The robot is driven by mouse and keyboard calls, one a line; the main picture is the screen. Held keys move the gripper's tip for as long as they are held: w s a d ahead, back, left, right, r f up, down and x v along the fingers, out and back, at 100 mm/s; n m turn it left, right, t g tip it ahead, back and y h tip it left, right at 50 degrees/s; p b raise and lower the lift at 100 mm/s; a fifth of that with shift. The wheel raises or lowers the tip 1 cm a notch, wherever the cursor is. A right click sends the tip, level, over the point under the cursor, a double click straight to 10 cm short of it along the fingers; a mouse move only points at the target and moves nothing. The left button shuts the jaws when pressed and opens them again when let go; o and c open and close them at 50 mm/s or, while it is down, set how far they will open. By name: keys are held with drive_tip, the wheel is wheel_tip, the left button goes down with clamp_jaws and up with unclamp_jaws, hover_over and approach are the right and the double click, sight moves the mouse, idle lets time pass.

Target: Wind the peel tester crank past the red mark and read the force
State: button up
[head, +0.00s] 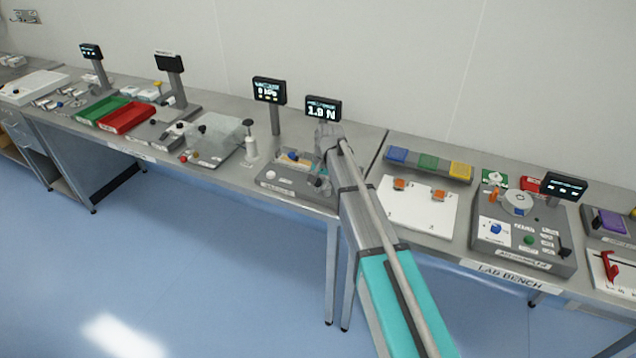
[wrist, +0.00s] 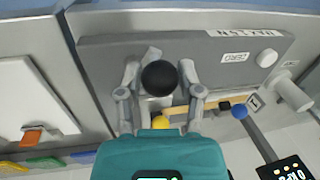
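The peel tester (head: 290,189) is a grey box on the bench; its base also fills the middle of the wrist view (wrist: 205,65). Its display (head: 322,108) reads 1.9 N. A black ball knob (wrist: 159,78), apparently the crank's, sits between the two fingers of my gripper (wrist: 159,70). The fingers stand apart on either side of it, with a slim gap showing. In the head view my gripper (head: 320,180) and arm cover the tester's right end. A white button (wrist: 267,58) sits by the ZERO label (wrist: 235,57). I cannot make out the red mark.
A neighbouring display (head: 269,90) reads 0 kPa. A white board (head: 418,206) with orange pieces lies right of my arm, before blue, green and yellow blocks (head: 428,162). The floor in front is clear.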

clamp_jaws()
drive_tip(key=shift+s+d+n+g, duration=0.15)
drive_tip(key=shift+s+d+n, duration=0.1)
drive_tip(key=shift+n, duration=0.6)
drive_tip(key=shift+s+d+n+g, duration=0.1)
drive_tip(key=shift+d+n+g, duration=0.15)
drive_tip(key=shift+n, duration=0.65)
drive_tip(key=shift+s+d+n+g, duration=0.1)
drive_tip(key=shift+s+d+n, duration=0.15)
drive_tip(key=shift+n, duration=0.6)
drive_tip(key=o, duration=0.6)
unclamp_jaws()
